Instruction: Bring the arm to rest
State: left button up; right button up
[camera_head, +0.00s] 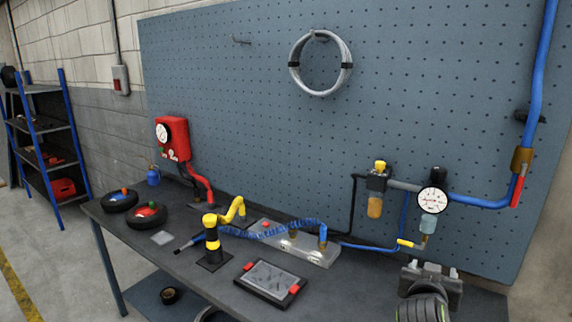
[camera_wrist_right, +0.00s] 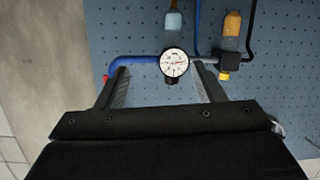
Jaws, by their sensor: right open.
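My right gripper (camera_head: 432,268) is at the lower right of the head view, with its dark ribbed wrist below it. In the right wrist view its two fingers (camera_wrist_right: 165,88) stand wide apart with nothing between them. Beyond them is a round white pressure gauge (camera_wrist_right: 174,63) on the pegboard, seen upside down. In the head view this gauge (camera_head: 432,201) is above the gripper, apart from it. My left gripper is not in view.
A dark bench (camera_head: 140,240) holds a black-yellow post (camera_head: 212,243), a coiled blue hose (camera_head: 265,232), a tablet (camera_head: 271,280) and two round black pieces. A red box (camera_head: 173,138) and air fittings (camera_head: 378,182) are at the pegboard (camera_head: 240,90). A shelf (camera_head: 40,130) stands left.

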jog(key=s+d+f+n+g+y, duration=0.1)
jog(key=s+f+n+g+y, duration=0.4)
jog(key=s+f, duration=1.7)
jog(key=s+a+f+g+y, duration=0.15)
jog(key=s+g, duration=0.25)
jog(key=s, duration=1.1)
notch_tip(320, 180, down, 27)
jog(key=g+b, duration=0.1)
jog(key=b, duration=0.3)
pick_arm(q)
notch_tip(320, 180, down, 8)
jog(key=b, duration=0.4)
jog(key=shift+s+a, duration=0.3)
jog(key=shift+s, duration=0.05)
pick_arm(e)
jog(key=s+f, duration=0.7)
jog(key=f, duration=0.3)
jog(key=s+f+g, duration=0.1)
jog(key=s+f, duration=0.6)
jog(key=f, duration=0.4)
jog(key=shift+s+a+f+g+y, duration=0.15)
jog(key=shift+s+a+g+y, duration=0.15)
jog(key=shift+s+y, duration=0.1)
